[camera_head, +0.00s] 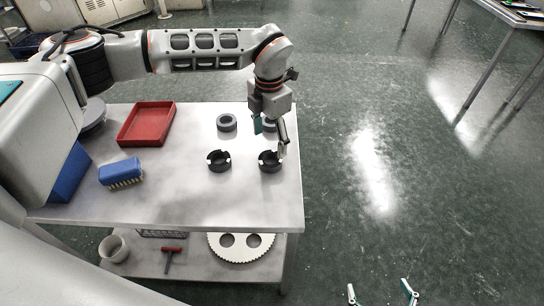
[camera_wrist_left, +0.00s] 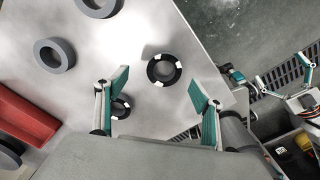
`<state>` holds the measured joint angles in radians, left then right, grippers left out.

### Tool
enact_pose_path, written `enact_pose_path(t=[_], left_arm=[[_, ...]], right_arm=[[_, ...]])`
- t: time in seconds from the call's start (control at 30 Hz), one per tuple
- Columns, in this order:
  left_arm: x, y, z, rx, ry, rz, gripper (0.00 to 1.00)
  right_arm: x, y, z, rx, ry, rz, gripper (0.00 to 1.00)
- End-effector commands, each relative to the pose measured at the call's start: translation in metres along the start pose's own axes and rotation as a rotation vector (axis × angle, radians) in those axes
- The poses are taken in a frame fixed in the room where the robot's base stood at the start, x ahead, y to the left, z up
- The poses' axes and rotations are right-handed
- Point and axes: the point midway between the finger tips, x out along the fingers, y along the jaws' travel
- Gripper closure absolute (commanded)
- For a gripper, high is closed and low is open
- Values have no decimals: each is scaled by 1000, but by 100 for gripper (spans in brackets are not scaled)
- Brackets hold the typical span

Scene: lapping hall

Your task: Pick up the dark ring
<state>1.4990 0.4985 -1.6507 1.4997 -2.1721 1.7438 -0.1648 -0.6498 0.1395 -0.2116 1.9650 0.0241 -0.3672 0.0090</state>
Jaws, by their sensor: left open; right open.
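Two black rings with white marks on their rims lie flat on the table: the right one (camera_head: 269,167) and the left one (camera_head: 219,167). Both also show in the left wrist view, the right one (camera_wrist_left: 153,77) clear and the left one (camera_wrist_left: 125,112) partly behind a finger. Two plain grey rings lie behind them, one in the open (camera_head: 227,131), one partly hidden by my gripper. My left gripper (camera_head: 270,139) is open and empty above the right black ring, fingers pointing down. My right gripper (camera_head: 381,291) is open and empty at the bottom, right of the table.
A red tray (camera_head: 146,140) and a blue brush (camera_head: 120,172) occupy the table's left part. The lower shelf (camera_head: 205,268) holds a white toothed disc (camera_head: 241,256), a red-handled tool (camera_head: 171,250) and a pale cup (camera_head: 113,249). Open floor lies right of the table.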

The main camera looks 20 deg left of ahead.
Motion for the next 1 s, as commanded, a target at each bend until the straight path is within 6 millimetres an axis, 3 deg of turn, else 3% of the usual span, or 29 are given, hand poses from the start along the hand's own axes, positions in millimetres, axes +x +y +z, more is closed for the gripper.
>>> enact_pose_path(t=[0.17, 0.43, 0.77, 0.93, 1.0], left_arm=[[18, -4, -2, 1, 1, -2, 32], [53, -9, -6, 0, 0, -3, 32], [60, -9, -6, 1, -2, -1, 32], [60, -9, -6, 1, -2, -2, 76], [60, -9, -6, 1, -2, -2, 78]], right_arm=[[-2, -3, 8, 1, -17, -5, 7], [-2, 0, -3, -1, -3, -1, 7], [-2, 1, -8, -1, 6, 0, 7], [-2, 1, -8, -1, 6, 0, 7], [-2, 1, -7, -1, 5, 0, 7]])
